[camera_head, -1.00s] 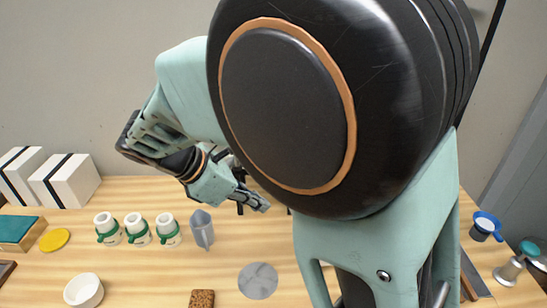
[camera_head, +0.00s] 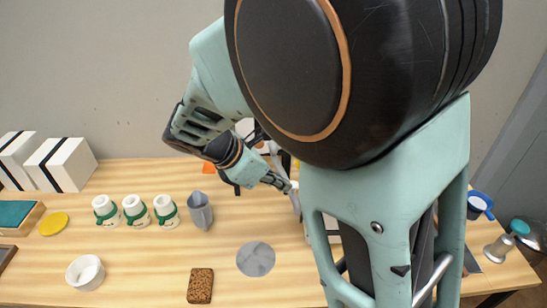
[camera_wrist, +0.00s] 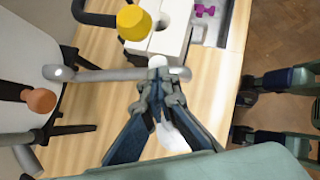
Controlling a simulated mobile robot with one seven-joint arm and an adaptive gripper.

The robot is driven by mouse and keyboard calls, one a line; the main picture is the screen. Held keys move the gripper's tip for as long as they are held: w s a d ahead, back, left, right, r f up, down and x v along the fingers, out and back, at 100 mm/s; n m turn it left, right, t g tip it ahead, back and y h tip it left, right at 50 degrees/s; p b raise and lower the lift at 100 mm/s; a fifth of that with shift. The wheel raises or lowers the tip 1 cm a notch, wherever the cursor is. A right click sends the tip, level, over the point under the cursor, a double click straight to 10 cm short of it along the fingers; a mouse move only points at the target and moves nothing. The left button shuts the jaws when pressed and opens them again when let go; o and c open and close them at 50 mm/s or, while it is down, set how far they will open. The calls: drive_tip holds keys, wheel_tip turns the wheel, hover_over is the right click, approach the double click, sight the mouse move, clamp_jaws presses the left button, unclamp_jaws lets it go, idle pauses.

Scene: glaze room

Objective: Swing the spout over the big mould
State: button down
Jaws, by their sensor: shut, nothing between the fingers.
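A grey bar with a rounded end (camera_wrist: 100,74), which looks like the spout, runs across the wrist view. It shows in the head view as a pale, slanting bar (camera_head: 295,203). My gripper (camera_wrist: 159,63) is shut and empty, its tips at the bar; I cannot tell whether they touch. In the head view my gripper (camera_head: 289,186) is left of the bar. Two white blocks with black bands stand at the back left; the larger-looking one (camera_head: 75,160) may be the big mould, but I cannot be sure.
A white block (camera_wrist: 172,38) and yellow knob (camera_wrist: 133,22) are close beyond my gripper. Three white and green cups (camera_head: 135,211), a grey jug (camera_head: 200,211), a round grey disc (camera_head: 255,259), a cork block (camera_head: 200,286) and white bowl (camera_head: 86,272) stand on the table. My arm hides the middle right.

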sight(296, 187)
drive_tip(key=shift+w+d+n+t+y, duration=0.1)
drive_tip(key=shift+d+n+t+y, duration=0.2)
drive_tip(key=shift+d+n, duration=0.5)
drive_tip(key=shift+w+d+n+t+y, duration=0.1)
drive_tip(key=shift+d+n+t, duration=0.3)
drive_tip(key=shift+d, duration=0.65)
drive_tip(key=shift+a, duration=0.1)
